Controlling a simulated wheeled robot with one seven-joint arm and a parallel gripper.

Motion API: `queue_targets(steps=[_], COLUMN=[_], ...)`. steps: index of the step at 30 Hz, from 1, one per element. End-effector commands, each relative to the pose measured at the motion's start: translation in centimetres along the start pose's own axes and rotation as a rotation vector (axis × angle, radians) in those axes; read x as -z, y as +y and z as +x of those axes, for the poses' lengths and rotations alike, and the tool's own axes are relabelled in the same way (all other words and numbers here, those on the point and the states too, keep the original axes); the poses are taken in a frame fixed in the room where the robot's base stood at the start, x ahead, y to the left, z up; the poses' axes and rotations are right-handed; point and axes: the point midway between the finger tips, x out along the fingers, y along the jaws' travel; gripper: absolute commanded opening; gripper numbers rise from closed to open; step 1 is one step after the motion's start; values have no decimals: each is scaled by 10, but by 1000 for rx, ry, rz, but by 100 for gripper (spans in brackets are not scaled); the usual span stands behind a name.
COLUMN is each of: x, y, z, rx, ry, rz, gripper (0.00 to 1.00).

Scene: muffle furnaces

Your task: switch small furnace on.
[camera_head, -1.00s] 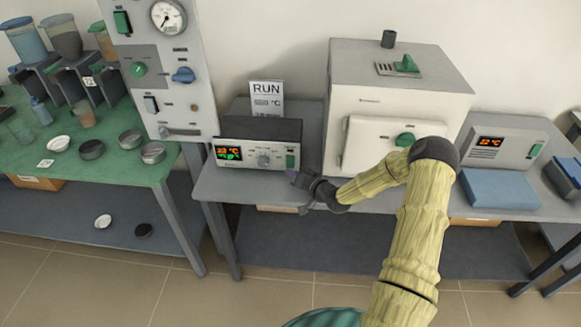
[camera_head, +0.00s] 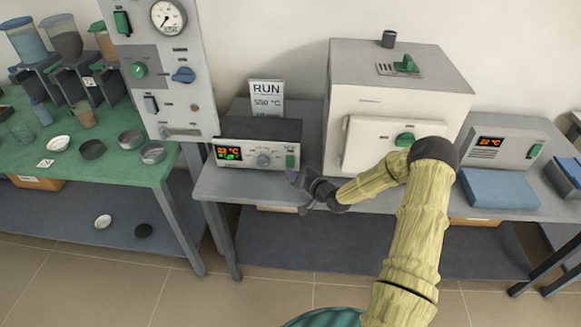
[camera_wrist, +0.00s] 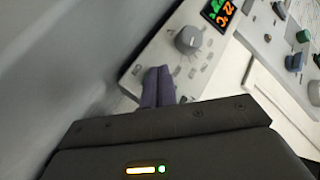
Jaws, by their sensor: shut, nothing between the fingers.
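A control box (camera_head: 258,145) with a dark top and white front stands at the left of the middle bench. Its front has a lit display (camera_head: 228,152) with orange and green digits, a grey knob (camera_head: 263,160) and a green rocker switch (camera_head: 290,162) at the right end. The white furnace (camera_head: 395,105) with a green door handle stands to its right. My gripper (camera_head: 292,177) is shut and empty, just below and in front of the green switch. In the wrist view its fingertips (camera_wrist: 158,72) overlap the panel beside the knob (camera_wrist: 187,40); the switch is hidden there. Contact cannot be told.
A sign (camera_head: 267,97) reading RUN and 550 °C stands behind the control box. A tall gauge panel (camera_head: 165,70) rises to its left. Another display unit (camera_head: 500,150) and a blue slab (camera_head: 499,188) lie to the right. My forearm crosses in front of the furnace.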

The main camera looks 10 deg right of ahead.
Motion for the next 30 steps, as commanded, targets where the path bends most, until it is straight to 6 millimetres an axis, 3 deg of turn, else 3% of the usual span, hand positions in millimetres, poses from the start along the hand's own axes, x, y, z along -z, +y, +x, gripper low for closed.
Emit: queue_targets(steps=[30], x=[6], y=[5], z=[7], rx=[0], ry=[1], rz=[-1], gripper=[0])
